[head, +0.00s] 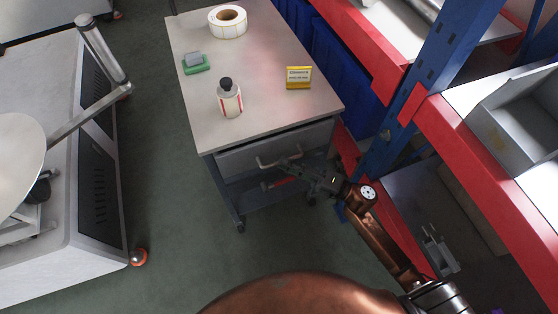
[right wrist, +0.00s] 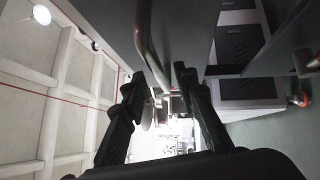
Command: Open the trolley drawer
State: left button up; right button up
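The trolley (head: 200,118) has a light grey top and stands in the middle of the head view. Its grey drawer (head: 238,160) sits under the front edge and looks shut. A pale bar handle (head: 264,164) is on the drawer front; in the right wrist view the handle (right wrist: 143,38) is a curved bar reaching down toward the fingers. My right gripper (head: 286,170) is at the handle, its fingers partly hiding it. In the right wrist view its two dark fingers (right wrist: 160,76) are apart, with the bar's end between their tips; contact cannot be told. My left gripper is not in view.
On the trolley top are a label roll (head: 228,31), a green-based block (head: 196,66), a bottle (head: 230,103) and a yellow sign (head: 298,77). A blue-and-red rack (head: 425,85) stands close on the right. A white machine (head: 60,190) stands left, with green floor between.

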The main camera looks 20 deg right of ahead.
jog(key=shift+x, duration=1.25)
jog(key=shift+c, duration=0.5)
jog(key=shift+f, duration=0.1)
grip_shut()
